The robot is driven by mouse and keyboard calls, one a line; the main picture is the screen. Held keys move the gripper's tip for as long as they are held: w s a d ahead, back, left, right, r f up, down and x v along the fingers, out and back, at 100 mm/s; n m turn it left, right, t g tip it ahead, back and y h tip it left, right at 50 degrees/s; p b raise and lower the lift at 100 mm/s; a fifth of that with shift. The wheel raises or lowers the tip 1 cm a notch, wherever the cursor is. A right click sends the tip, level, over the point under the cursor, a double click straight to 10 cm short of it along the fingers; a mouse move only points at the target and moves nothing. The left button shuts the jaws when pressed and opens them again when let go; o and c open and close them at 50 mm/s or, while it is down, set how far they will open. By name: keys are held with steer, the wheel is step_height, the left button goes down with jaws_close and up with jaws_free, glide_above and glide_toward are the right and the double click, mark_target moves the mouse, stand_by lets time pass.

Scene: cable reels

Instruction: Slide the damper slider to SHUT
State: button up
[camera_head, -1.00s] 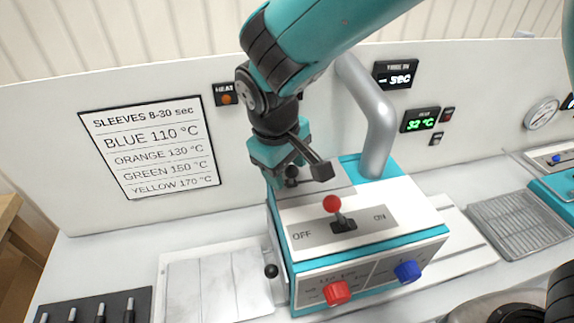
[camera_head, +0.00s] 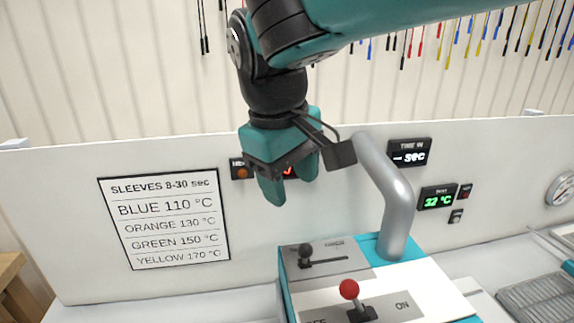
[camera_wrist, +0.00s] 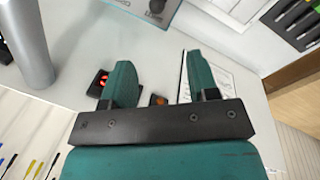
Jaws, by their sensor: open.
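The damper slider is a black knob (camera_head: 306,250) at the left end of a dark slot in a grey plate (camera_head: 345,251) on top of the white and teal machine. The plate's small labels are not readable. My gripper (camera_head: 287,186) hangs above and slightly left of the knob, apart from it, with its teal fingers spread and nothing between them. In the wrist view the open fingers (camera_wrist: 157,72) point toward the white back panel, and part of the machine's top (camera_wrist: 135,8) shows at the upper edge.
A grey pipe (camera_head: 397,215) rises from the machine right of the plate. A red-knobbed OFF/ON lever (camera_head: 349,290) stands in front of it. The white back panel (camera_head: 80,275) carries a temperature sign (camera_head: 165,218) and displays close behind my gripper.

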steer(key=r, duration=0.2)
steer(key=shift+s+a+r, duration=0.2)
steer(key=shift+r, duration=0.2)
steer(key=d+f+b, duration=0.2)
steer(key=d+f, duration=0.2)
steer(key=d, duration=0.3)
steer(key=s+d+f+y+b, duration=0.2)
steer(key=s+f+y, duration=0.1)
steer(key=s+f, duration=0.2)
steer(key=s+d+f+m+g+y+b, duration=0.1)
steer(key=s+f, duration=0.4)
steer(key=s, duration=0.5)
steer(key=shift+d+y+b, duration=0.55)
steer(key=shift+d+y, duration=0.35)
steer(key=shift+d, duration=0.2)
steer(key=shift+f, duration=0.1)
